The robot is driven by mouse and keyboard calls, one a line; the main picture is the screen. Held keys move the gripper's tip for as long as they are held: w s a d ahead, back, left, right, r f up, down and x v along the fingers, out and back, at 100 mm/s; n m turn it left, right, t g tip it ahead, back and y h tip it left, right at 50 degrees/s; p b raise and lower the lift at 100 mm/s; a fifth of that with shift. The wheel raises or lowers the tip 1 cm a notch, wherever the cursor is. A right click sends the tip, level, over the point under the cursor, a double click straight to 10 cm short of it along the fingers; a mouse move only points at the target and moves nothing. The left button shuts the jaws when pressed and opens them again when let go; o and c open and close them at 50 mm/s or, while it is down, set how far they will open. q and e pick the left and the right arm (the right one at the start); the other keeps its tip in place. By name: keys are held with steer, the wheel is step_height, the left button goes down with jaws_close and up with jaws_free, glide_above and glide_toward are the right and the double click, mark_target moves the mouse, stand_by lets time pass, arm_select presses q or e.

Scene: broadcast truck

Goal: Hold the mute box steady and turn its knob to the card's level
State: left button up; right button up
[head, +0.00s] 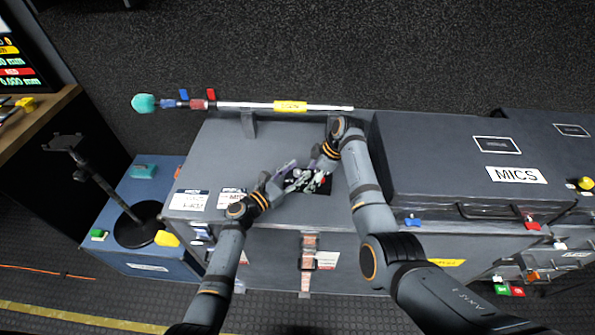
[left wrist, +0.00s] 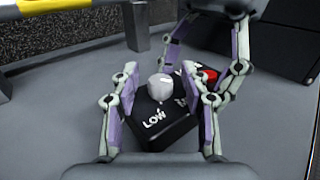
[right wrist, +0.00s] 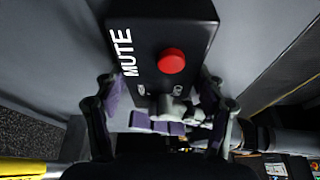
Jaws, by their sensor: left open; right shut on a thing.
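The black mute box (head: 322,184) lies on the grey case top, partly hidden by my grippers. In the right wrist view the box (right wrist: 140,20) shows "MUTE" lettering and a red button (right wrist: 171,61). In the left wrist view its pale knob (left wrist: 160,86) stands beside the word "LOW"; other lettering is partly hidden. My left gripper (head: 288,180) is open, its fingers apart on either side of the knob. My right gripper (head: 310,176) is shut on the box, with fingers at its two sides. White cards (head: 190,200) (head: 231,199) lie at the case's left; their text is too small to read.
A raised dark case marked "MICS" (head: 450,155) stands right of the box. A pole with a teal tip (head: 240,105) runs along the back edge. A black stand (head: 138,225) is on the blue case at left. Bare case top lies left of the box.

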arm_select(q)
steer(key=shift+w+d, duration=0.2)
steer(key=shift+w, duration=0.05)
jaws_close()
steer(key=shift+s+n+t+y, duration=0.1)
steer(key=shift+n+t+y, duration=0.6)
steer(key=shift+y, duration=0.2)
jaws_free()
